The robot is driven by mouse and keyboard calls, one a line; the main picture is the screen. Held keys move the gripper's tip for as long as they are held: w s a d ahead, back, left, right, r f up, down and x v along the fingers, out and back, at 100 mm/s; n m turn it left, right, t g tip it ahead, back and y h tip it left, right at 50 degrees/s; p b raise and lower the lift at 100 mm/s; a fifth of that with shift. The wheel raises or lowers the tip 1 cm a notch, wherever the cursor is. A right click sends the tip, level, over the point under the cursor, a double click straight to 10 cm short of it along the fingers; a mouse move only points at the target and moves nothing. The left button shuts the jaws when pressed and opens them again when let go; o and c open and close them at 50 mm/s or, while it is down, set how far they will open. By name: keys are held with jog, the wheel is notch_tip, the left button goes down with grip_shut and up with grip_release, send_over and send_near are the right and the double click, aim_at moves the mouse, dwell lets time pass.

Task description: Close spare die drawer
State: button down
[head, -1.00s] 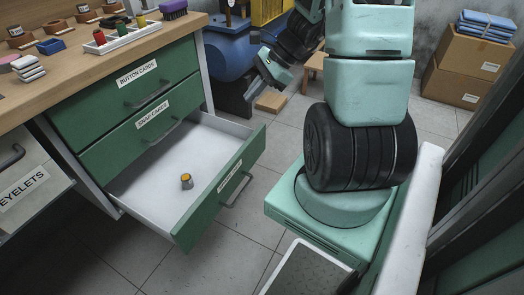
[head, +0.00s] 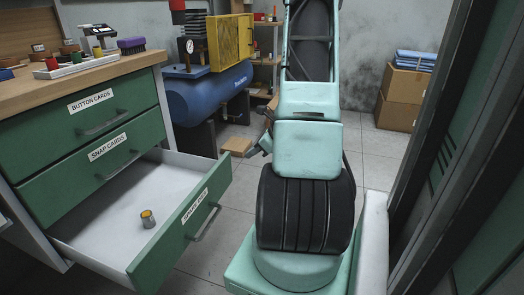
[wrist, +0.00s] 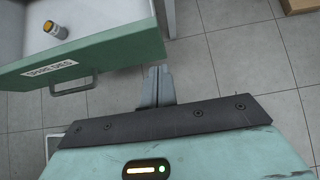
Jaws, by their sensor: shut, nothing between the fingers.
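The spare die drawer (head: 190,223) is the bottom drawer of the green cabinet and stands pulled well out. Its green front, with a label and a grey bar handle (head: 204,224), also shows in the wrist view (wrist: 100,58), where the label reads "SPARE DIES". A small die (head: 148,219) with an orange-yellow top stands upright inside it. My gripper (wrist: 157,72) is shut and empty. In the wrist view its fingertips are just outside the drawer front, near its right end and right of the handle (wrist: 72,86). I cannot tell whether they touch. The arm largely hides the gripper in the head view.
The button cards drawer (head: 95,115) and snap cards drawer (head: 110,162) above are shut. A blue compressor tank (head: 210,95) stands behind the cabinet. Cardboard boxes (head: 405,93) stand at the back right. Tiled floor (wrist: 235,60) is clear right of the drawer front.

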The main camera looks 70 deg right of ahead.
aim_at(230, 157)
jog(key=w, duration=0.2)
jog(key=w+f+b, duration=0.1)
jog(key=w, duration=0.1)
jog(key=shift+w+a+f, duration=0.2)
jog(key=shift+w, duration=0.5)
jog(key=shift+w, duration=0.1)
jog(key=w+p, duration=0.1)
jog(key=w, duration=0.7)
jog(key=w+a+p, duration=0.1)
jog(key=w, duration=0.8)
jog(key=w+a+p, duration=0.1)
jog(key=w, duration=0.8)
jog(key=shift+r, duration=0.1)
jog(key=shift+w+a+r, duration=0.1)
jog(key=shift+w, duration=0.3)
